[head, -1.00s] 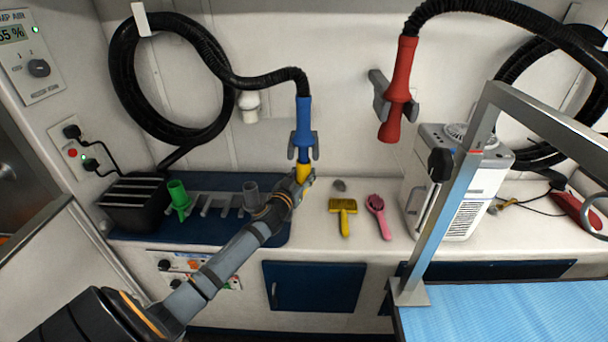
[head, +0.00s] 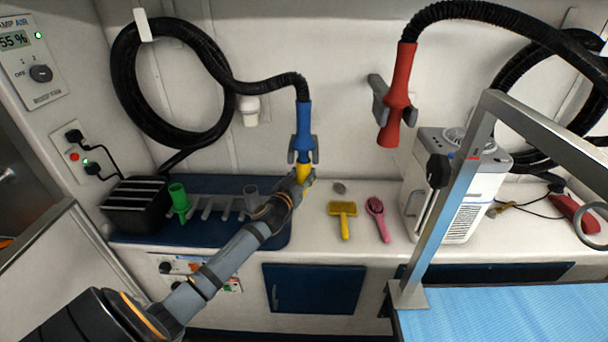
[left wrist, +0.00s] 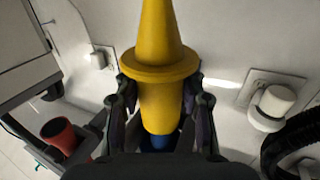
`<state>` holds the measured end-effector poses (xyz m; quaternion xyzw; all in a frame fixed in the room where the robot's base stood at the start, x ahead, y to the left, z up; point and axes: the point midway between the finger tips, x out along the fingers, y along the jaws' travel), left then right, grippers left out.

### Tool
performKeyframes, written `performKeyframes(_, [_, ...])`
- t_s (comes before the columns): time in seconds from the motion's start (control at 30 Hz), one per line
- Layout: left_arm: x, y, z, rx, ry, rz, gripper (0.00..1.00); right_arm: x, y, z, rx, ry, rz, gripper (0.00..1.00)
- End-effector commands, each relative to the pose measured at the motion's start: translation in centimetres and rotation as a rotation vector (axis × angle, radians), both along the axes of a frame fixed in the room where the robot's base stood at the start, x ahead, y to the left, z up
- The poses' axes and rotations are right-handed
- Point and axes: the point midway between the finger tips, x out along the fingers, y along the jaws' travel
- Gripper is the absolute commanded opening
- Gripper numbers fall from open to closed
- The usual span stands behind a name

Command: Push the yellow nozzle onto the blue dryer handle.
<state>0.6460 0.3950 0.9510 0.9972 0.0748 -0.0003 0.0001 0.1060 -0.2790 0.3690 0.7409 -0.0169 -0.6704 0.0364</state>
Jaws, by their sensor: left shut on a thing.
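The blue dryer handle (head: 304,122) hangs nose down in a grey wall bracket, with a black hose at its top. My left gripper (head: 303,180) is directly below it, shut on the yellow nozzle (head: 304,172). In the left wrist view the nozzle (left wrist: 165,100) sits between both fingers, its collar and cone clear of them. A bit of the blue handle (left wrist: 157,142) shows beyond the nozzle's wide end, roughly in line with it. Whether the two touch or overlap is hidden. My right gripper is not in view.
A red dryer handle (head: 398,95) hangs in a bracket to the right. Below, the counter holds a blue mat (head: 225,232) with a rack, a green nozzle (head: 178,197), a yellow brush (head: 343,210) and a pink brush (head: 376,215). A metal frame (head: 448,210) rises at right.

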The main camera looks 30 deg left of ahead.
Motion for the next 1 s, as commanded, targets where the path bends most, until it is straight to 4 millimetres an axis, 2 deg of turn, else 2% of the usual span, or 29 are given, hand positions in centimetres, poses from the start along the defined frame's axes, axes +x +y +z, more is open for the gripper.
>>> performKeyframes(1.0, [0.01,0.00,1.12,0.000,-0.001,0.000,0.00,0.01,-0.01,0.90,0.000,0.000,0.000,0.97])
